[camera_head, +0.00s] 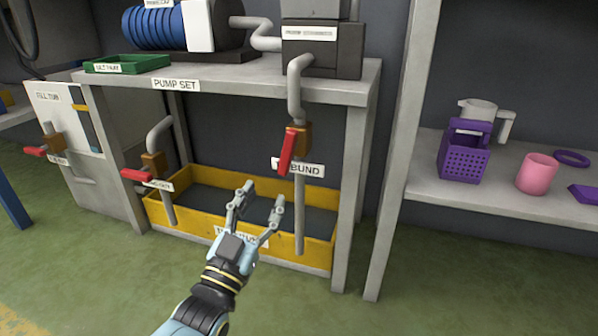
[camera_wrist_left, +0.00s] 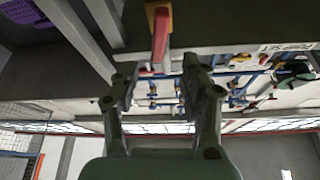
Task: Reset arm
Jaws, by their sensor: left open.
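My left gripper (camera_head: 262,197) is open and empty, in front of the yellow bund tray (camera_head: 318,243) under the pump bench. Its two fingers also show apart in the left wrist view (camera_wrist_left: 160,78). A red valve handle (camera_head: 287,152) hangs on the grey pipe above and to the right of the fingertips. The handle shows between and beyond the fingers in the wrist view (camera_wrist_left: 160,38), and I see no contact with it. My right gripper is in neither view.
The pump bench (camera_head: 230,82) spans above the tray. Another red-handled valve (camera_head: 137,175) sits left. A bench leg (camera_head: 352,200) and shelf post (camera_head: 390,190) stand right. The shelf holds a purple basket (camera_head: 464,158) and pink cup (camera_head: 537,174). Green floor in front is clear.

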